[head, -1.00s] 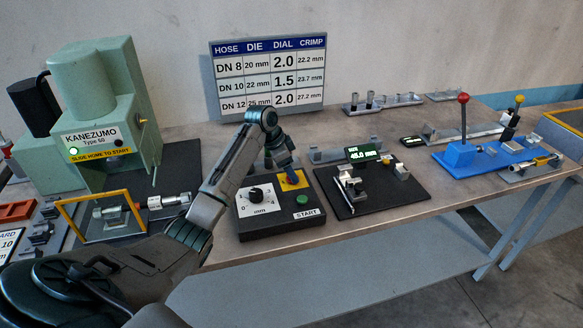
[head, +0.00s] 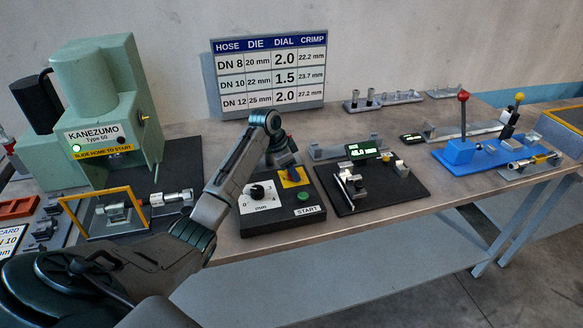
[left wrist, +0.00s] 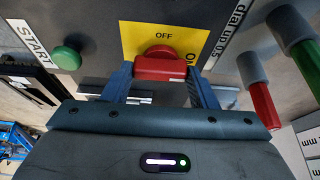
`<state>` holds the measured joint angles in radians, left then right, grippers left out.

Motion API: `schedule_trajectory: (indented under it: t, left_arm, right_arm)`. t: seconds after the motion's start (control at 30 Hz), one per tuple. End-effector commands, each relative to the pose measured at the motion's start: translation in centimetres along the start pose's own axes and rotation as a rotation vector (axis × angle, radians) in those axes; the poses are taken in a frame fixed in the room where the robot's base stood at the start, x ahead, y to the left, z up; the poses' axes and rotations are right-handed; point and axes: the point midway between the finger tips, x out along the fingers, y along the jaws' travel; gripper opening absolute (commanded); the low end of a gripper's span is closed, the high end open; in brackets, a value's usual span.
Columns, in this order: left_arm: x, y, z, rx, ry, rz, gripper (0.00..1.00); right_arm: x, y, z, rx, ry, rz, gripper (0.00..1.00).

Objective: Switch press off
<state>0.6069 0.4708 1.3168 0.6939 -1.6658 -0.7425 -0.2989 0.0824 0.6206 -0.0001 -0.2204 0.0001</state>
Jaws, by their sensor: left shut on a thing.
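The press (head: 110,105) is the green machine marked KANEZUMO at the left of the head view. A green lamp (head: 76,148) on its front is lit. The control box (head: 250,224) stands to its right on the bench. On it is a yellow plate (left wrist: 195,38) marked OFF, with a second label partly hidden. A red switch knob (left wrist: 160,64) sits on this plate. My left gripper (left wrist: 163,80) is shut on the red knob, one finger at each side. In the head view my left gripper (head: 287,163) reaches down over the plate and partly hides it. My right gripper does not show.
A yellow guard frame (head: 103,195) stands before the press. A black gauge mat (head: 365,205) lies right of the box.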

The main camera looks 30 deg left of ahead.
Motion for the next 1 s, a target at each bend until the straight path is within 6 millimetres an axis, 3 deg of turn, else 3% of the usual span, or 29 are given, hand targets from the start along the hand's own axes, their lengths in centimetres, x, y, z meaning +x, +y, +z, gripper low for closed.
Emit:
schedule_trajectory:
  t: [0.37,0.7,1.0]
  left_arm:
    - [-0.5,0.2,-0.3,-0.198,0.000,-0.080,0.30]
    - [-0.5,0.5,-0.4,-0.494,0.001,-0.202,0.30]
    - [-0.3,0.5,-0.5,-0.757,0.002,-0.313,0.30]
  right_arm:
    - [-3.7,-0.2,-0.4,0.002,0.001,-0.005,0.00]
    - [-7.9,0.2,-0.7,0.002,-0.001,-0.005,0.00]
    - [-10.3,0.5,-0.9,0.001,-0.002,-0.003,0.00]
